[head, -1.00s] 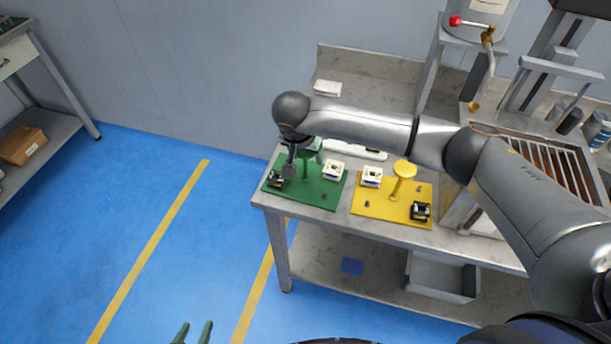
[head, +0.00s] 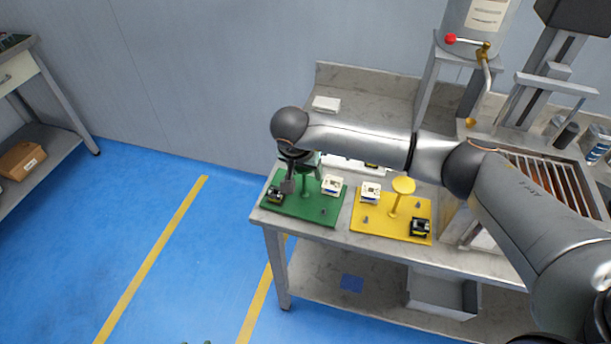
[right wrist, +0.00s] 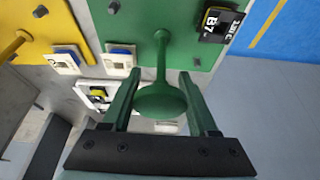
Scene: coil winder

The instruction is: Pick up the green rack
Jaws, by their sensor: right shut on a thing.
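The green rack (head: 315,210) is a flat green board with an upright post and round knob, at the bench's left front corner. It carries a white-topped block (head: 331,185) and a black block (head: 275,194). My right gripper (right wrist: 163,90) is shut on the rack's post and knob; its fingers lie on both sides of the knob (right wrist: 160,101) in the right wrist view. My forearm and hand hide part of the rack in the head view. The board appears to rest on the bench. Only the fingertips of my left gripper (head: 195,342) show, apart, at the bottom edge.
A yellow rack (head: 378,222) with its own knob and blocks stands just right of the green one. A white tray (head: 345,163) lies behind. The metal bench (head: 345,239) carries machinery at the right. Blue floor is free to the left.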

